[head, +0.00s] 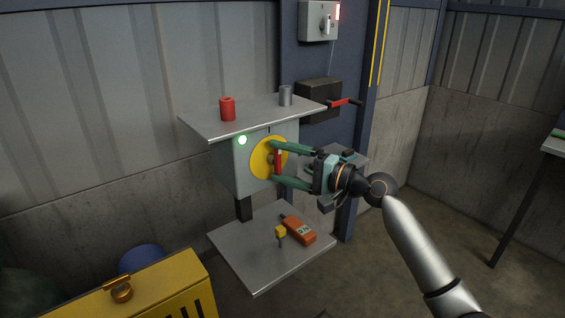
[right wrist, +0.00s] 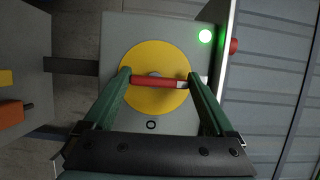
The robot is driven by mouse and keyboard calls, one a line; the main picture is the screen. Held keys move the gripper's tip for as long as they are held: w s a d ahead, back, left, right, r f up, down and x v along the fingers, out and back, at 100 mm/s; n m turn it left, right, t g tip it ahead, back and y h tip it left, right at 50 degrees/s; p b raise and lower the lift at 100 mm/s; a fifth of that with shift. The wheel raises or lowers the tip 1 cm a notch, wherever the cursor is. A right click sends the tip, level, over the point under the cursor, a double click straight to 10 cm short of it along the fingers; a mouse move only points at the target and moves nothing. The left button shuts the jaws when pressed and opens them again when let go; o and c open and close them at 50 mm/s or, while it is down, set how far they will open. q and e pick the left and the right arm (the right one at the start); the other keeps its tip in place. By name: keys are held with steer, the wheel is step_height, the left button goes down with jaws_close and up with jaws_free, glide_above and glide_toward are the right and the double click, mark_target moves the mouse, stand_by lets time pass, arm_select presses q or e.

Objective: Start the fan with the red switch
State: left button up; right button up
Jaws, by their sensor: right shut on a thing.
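The red switch (head: 278,159) is a bar handle on a round yellow plate (head: 258,160), on the front of a grey box (head: 240,178) under a shelf. The handle stands about upright in the head view. My right gripper (head: 273,162) is shut on the handle, one green finger at each end. The right wrist view shows the red handle (right wrist: 158,82) lying across between the fingertips (right wrist: 159,75), with a dark round mark on the box below the plate. A green lamp (head: 242,140) glows at the box's upper corner. No fan shows. My left gripper is not in view.
The shelf (head: 200,119) above carries a red cylinder (head: 227,108) and a grey cylinder (head: 285,96). A dark box (head: 318,98) with a red lever is behind. A lower shelf (head: 254,276) holds an orange device (head: 299,230). A yellow case (head: 160,290) stands front left.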

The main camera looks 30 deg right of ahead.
steer(key=shift+f, duration=0.1)
steer(key=o, duration=1.1)
steer(key=shift+c, duration=0.2)
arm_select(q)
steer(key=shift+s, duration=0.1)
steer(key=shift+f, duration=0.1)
arm_select(e)
steer(key=shift+s+d, duration=0.3)
steer(key=shift+s, duration=0.2)
arm_select(q)
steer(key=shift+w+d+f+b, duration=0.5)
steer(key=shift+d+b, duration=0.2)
steer(key=shift+b, duration=0.45)
arm_select(e)
steer(key=v, duration=1.1)
steer(key=shift+s, duration=0.2)
